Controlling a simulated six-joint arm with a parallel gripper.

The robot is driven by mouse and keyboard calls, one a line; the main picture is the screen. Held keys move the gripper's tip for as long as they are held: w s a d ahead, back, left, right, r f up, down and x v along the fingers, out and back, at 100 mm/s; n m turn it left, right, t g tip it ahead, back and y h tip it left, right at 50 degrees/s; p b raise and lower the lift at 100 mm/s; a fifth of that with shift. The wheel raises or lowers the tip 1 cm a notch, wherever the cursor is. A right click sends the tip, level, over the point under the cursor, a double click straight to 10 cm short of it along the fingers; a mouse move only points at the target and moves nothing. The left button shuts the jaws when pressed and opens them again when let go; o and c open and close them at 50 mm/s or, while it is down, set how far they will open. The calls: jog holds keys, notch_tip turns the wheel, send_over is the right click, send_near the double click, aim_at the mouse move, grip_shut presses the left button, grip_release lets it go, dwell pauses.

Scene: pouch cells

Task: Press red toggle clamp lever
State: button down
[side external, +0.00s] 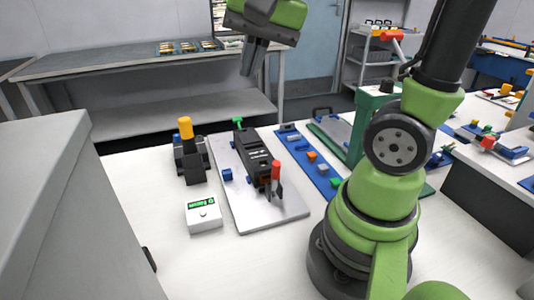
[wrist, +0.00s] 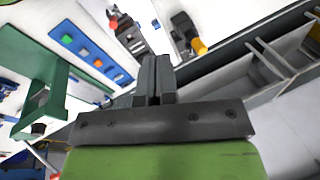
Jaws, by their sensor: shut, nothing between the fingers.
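The red toggle clamp lever (side external: 275,171) stands upright at the near end of a black fixture (side external: 252,151) on a light grey plate (side external: 255,222). In the wrist view the red lever tip (wrist: 113,23) shows to the upper left of my fingers, with part of the dark fixture (wrist: 130,40) beside it. My gripper (side external: 246,72) is high above the far side of the bench, well apart from the lever. Its fingers are shut together and empty, as the wrist view also shows (wrist: 153,62).
A yellow-handled black device (side external: 186,150) stands left of the plate. A white box with a green display (side external: 204,215) sits in front of it. A blue strip with coloured pieces (side external: 307,161) and a green press frame (side external: 372,112) are to the right.

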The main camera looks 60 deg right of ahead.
jog(key=w+d+f+m+g+y, duration=0.1)
jog(key=w+d+f+m+g, duration=0.5)
jog(key=d+f+m, duration=0.4)
jog(key=d+m, duration=0.2)
jog(key=m, duration=0.1)
jog(key=shift+w+f+m, duration=0.3)
jog(key=shift+w+f, duration=0.05)
jog(key=shift+w, duration=0.05)
jog(key=shift+a, duration=0.1)
send_near(275, 176)
jog(key=w+d+f, duration=0.1)
jog(key=w+f, duration=0.1)
jog(key=f, duration=0.1)
jog(key=w+d+f, duration=0.1)
jog(key=f, duration=0.1)
jog(key=shift+w+d, duration=0.15)
jog(key=shift+d, duration=0.25)
jog(key=shift+s+a+f, duration=0.25)
jog(key=shift+s+a, duration=0.3)
jog(key=shift+s, duration=0.25)
jog(key=shift+s+a+f, duration=0.25)
jog(key=shift+s+a, duration=0.3)
jog(key=shift+s, duration=0.25)
